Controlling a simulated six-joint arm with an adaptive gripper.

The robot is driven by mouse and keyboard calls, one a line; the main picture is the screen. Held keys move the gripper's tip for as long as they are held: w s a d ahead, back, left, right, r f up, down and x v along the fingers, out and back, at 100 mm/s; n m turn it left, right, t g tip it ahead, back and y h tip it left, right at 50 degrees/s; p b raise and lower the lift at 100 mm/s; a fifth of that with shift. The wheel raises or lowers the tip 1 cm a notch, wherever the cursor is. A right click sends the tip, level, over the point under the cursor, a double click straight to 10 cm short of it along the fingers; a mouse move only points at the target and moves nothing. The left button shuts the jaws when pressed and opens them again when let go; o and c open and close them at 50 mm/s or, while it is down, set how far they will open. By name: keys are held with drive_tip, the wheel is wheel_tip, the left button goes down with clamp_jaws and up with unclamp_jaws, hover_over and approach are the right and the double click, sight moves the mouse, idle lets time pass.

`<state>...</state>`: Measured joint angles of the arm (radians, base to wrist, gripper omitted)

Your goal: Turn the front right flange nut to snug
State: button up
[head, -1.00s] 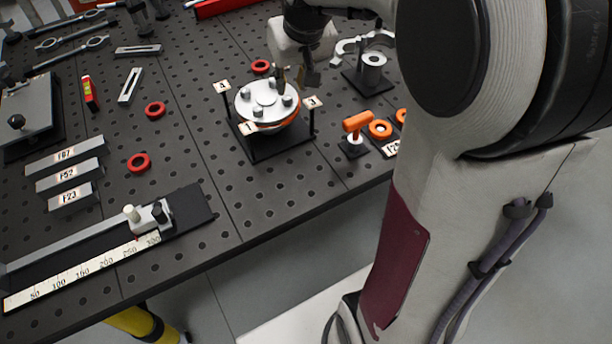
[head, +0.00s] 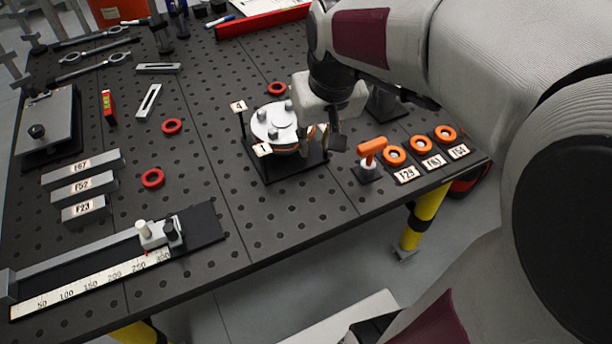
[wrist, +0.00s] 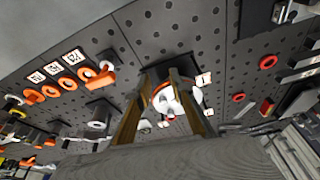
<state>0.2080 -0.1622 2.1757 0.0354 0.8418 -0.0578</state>
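The flange (head: 266,122) is a round silver disc with upright nuts, on a black stand (head: 283,166) near the table's front edge. Number tags 4 (head: 238,106) and 1 (head: 262,149) mark its left side. My gripper (head: 335,143) is just right of the flange, and its fingers point down. It covers the flange's right side, so I cannot make out the front right nut clearly. In the wrist view my gripper (wrist: 161,80) has its two fingers apart, with the pale flange (wrist: 165,98) showing between and beyond them. I see nothing held.
An orange-handled tool (head: 371,150) stands close to the right of my gripper. Orange rings (head: 421,145) with tags lie farther right. A red ring (head: 277,88) lies behind the flange. Grey labelled blocks (head: 84,188) and a ruler slide (head: 95,284) are at left.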

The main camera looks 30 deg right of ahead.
drive_tip(key=s+a+r+n+t, duration=0.1)
drive_tip(key=s+a, duration=0.2)
drive_tip(key=s, duration=0.4)
drive_tip(key=s+a+r+n+t, duration=0.1)
drive_tip(key=s+a, duration=0.3)
drive_tip(key=s, duration=0.3)
drive_tip(key=shift+r, duration=0.35)
idle(0.7)
idle(2.5)
